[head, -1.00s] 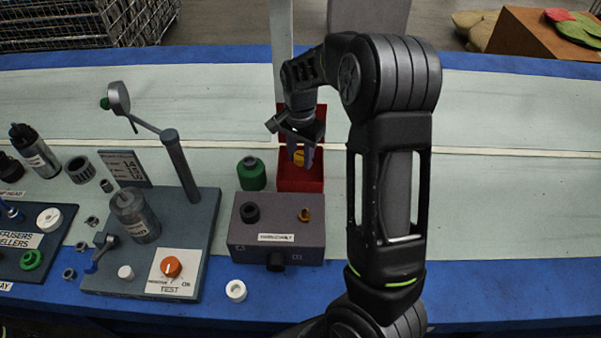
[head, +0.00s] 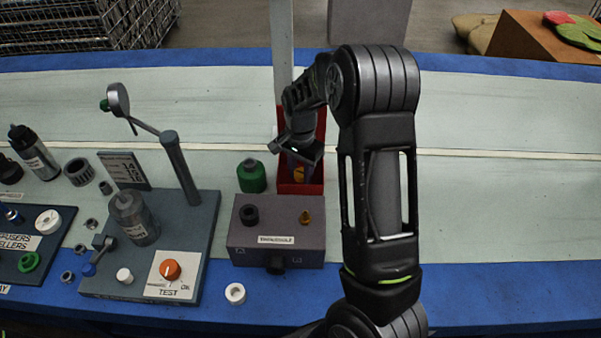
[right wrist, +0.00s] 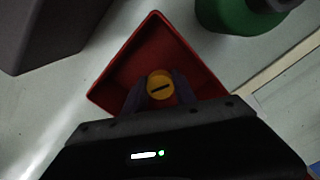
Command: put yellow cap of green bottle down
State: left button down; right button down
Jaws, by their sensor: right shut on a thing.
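The yellow cap (head: 299,174) is between the fingers of my right gripper (head: 301,172), over the red bin (head: 314,186). Whether the cap touches the bin floor cannot be told. The green bottle (head: 251,176) stands upright just left of the bin, and its side shows in the right wrist view (right wrist: 232,16). My left gripper is not in view.
A grey box (head: 250,244) with a black knob and a small yellow fitting stands in front of the bin. A test stand (head: 205,235) with an orange dial is left of it. A white ring (head: 235,293) lies in front. The table's right side is clear.

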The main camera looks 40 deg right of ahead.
aim_at(300, 173)
jog(key=shift+f, duration=0.2)
jog(key=c, duration=1)
grip_release()
jog(key=shift+r, duration=0.15)
notch_tip(300, 173, up, 12)
jog(key=shift+r+p, duration=0.1)
jog(key=shift+p, duration=0.55)
